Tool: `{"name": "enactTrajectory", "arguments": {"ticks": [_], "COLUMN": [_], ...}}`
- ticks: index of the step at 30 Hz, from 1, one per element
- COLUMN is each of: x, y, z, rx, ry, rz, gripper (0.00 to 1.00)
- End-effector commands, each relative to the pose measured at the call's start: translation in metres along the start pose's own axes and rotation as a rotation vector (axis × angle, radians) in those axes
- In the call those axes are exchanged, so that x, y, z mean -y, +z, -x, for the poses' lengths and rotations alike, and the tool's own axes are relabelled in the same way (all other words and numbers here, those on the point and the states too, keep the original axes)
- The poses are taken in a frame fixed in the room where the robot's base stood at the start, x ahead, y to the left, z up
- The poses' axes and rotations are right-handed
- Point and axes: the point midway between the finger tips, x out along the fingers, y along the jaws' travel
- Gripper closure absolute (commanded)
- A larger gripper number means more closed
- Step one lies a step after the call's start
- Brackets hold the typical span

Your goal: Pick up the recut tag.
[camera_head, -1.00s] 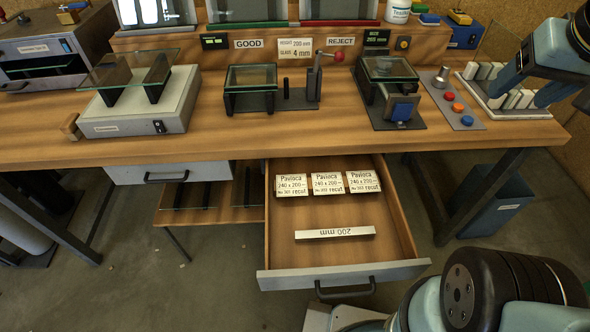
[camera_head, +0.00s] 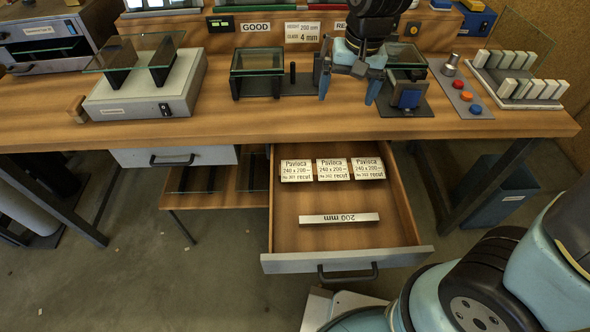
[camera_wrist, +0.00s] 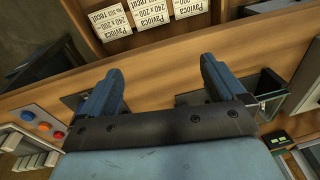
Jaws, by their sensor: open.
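Three white recut tags lie side by side at the back of the open drawer: a left tag (camera_head: 297,170), a middle tag (camera_head: 333,169) and a right tag (camera_head: 368,168). Each reads "Pavloca 240 x 200 recut". They also show upside down at the top of the wrist view (camera_wrist: 130,17). My gripper (camera_head: 350,98) is open and empty, fingers pointing down, above the bench near its front edge. It is behind and above the drawer, apart from the tags. In the wrist view its two blue fingers (camera_wrist: 160,75) are spread wide.
The drawer (camera_head: 345,262) stands pulled out, with a "200 mm" bar (camera_head: 339,218) lying in front of the tags. Glass stands (camera_head: 257,72) and a clamp fixture (camera_head: 406,97) are on the bench near my gripper. A button panel (camera_head: 461,90) is to the right.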

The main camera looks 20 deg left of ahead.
Motion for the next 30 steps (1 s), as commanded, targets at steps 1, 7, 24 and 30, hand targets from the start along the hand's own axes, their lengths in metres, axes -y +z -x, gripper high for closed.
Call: {"name": "enactTrajectory", "arguments": {"ticks": [1, 7, 24, 30], "x": [0.017, 0.066, 0.090, 0.087], "y": [0.003, 0.013, 0.028, 0.029], "z": [-0.016, -0.064, -0.136, -0.164], "rx": [0.022, 0.065, 0.085, 0.082], "ry": [0.014, 0.060, 0.097, 0.095], "rz": [0.020, 0.054, 0.072, 0.071], "gripper": [0.03, 0.03, 0.03, 0.03]}}
